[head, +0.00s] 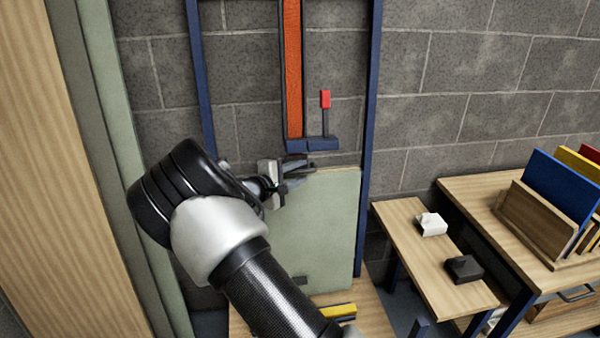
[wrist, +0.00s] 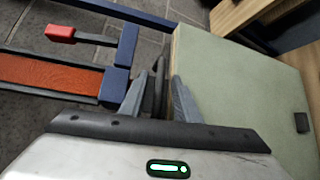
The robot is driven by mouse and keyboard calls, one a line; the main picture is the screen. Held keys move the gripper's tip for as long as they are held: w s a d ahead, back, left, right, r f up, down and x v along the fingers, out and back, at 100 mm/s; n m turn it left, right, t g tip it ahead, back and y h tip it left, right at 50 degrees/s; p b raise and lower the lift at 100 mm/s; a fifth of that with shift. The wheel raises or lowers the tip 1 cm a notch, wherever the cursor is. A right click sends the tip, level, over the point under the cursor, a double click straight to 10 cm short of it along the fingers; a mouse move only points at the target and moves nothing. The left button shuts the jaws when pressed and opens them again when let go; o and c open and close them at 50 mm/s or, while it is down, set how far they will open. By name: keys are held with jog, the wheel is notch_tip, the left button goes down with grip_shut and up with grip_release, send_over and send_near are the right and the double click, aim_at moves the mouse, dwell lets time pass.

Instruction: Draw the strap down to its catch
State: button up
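An orange strap (head: 292,75) runs straight down the wall in a dark channel and ends at a blue crosspiece (head: 322,144). A red-tipped lever (head: 325,99) stands up from the crosspiece's right part. Strap and lever also show in the wrist view, the strap (wrist: 50,76) at left. My gripper (head: 302,174) is just below the crosspiece, at the top edge of a pale green panel (head: 325,225). Its fingers (wrist: 158,95) are apart, with a dark narrow piece between them; contact is unclear. A small dark block (wrist: 302,122), possibly the catch, sits low on the panel.
Blue uprights (head: 369,120) flank the panel. A wooden bench (head: 425,255) at right holds a white block (head: 432,224) and a black block (head: 464,268). Farther right, a wooden rack (head: 535,218) holds coloured boards. A tall wooden board (head: 60,180) stands at left.

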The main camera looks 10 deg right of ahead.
jog(key=shift+w+d+f, duration=0.1)
jog(key=shift+w+d, duration=0.2)
grip_shut()
